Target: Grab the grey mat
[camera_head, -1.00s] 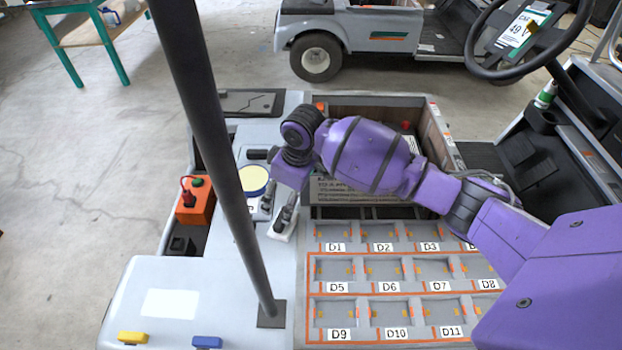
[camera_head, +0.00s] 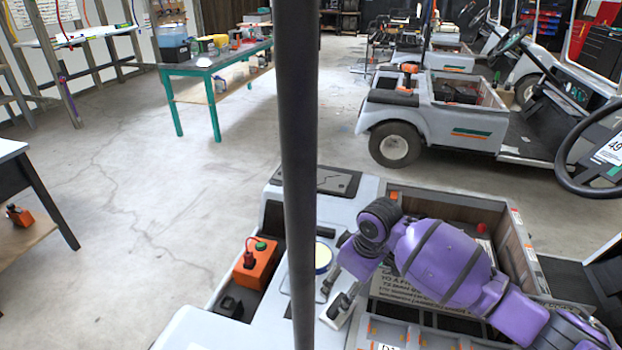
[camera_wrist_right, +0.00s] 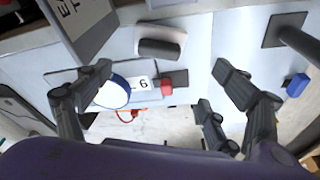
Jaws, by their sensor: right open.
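A flat dark grey panel (camera_head: 338,181) with a thin crooked line on it lies on the far deck of the near cart. It may be the grey mat, but I cannot tell for sure. The black pole crosses in front of its left part. My right gripper (camera_head: 338,298) points down over the cart deck, nearer than the panel and apart from it. In the wrist view my right gripper (camera_wrist_right: 150,98) has its fingers wide apart, with nothing held. A white lid with a blue rim (camera_wrist_right: 112,92) shows beneath, near the left fingers. My left gripper is out of view.
The black pole (camera_head: 298,150) rises from the deck beside my right gripper. An orange box (camera_head: 256,266) sits in the cart's side recess. A wooden-sided bin (camera_head: 515,240) is right of my arm. A green-legged table (camera_head: 215,65) and another cart stand beyond open floor.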

